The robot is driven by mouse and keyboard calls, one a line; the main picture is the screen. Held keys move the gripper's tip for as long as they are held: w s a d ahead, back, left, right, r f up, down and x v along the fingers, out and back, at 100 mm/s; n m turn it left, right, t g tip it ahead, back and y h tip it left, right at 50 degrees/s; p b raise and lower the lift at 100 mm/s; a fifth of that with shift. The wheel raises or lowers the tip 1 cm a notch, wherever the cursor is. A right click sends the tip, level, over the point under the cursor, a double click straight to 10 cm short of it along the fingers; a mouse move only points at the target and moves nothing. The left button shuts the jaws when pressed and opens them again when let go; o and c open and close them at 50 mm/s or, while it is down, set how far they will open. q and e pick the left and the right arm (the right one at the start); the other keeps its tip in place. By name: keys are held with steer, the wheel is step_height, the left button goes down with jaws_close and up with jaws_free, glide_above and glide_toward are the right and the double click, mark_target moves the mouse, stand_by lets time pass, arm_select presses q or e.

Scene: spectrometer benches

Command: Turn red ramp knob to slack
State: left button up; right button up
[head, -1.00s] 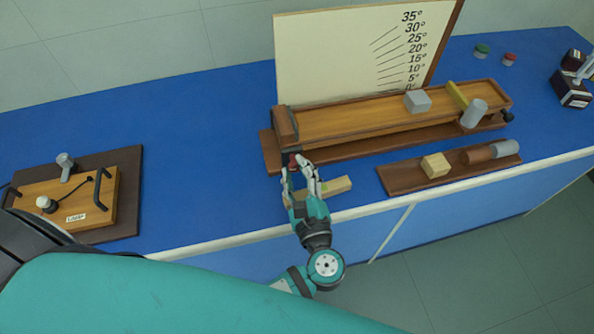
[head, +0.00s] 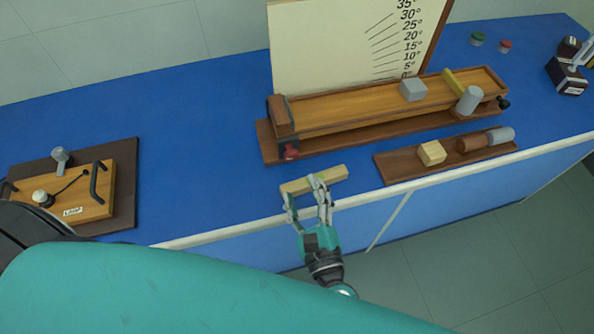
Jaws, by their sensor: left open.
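The red ramp knob (head: 291,152) is at the front left end of the wooden ramp (head: 380,108), low on its dark end block. It is in clear view, with nothing touching it. My left gripper (head: 305,183) is open, its two fingers spread, and is in front of the knob, nearer the bench's front edge. Its fingertips are apart from the knob and overlap a pale wooden strip (head: 334,174) in the picture; I cannot tell whether they touch it. My right gripper is not in view.
A white angle board (head: 330,55) stands behind the ramp. A grey block (head: 413,90) and a grey cylinder (head: 469,99) are on the ramp. A brown tray (head: 396,174) with blocks lies at front right. A wooden lamp box (head: 90,205) is at left. Blue bench between is clear.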

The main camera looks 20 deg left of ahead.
arm_select(q)
steer(key=v, duration=0.3)
steer(key=shift+s+d, duration=0.2)
steer(key=shift+s, duration=0.1)
steer(key=m+p, duration=0.2)
steer(key=m, duration=0.5)
glide_toward(293, 158)
steer(key=p+x, duration=0.4)
steer(key=x, duration=0.4)
steer(key=shift+w+a, duration=0.25)
steer(key=shift+w, duration=0.1)
steer(key=shift+c, duration=0.2)
jaws_close()
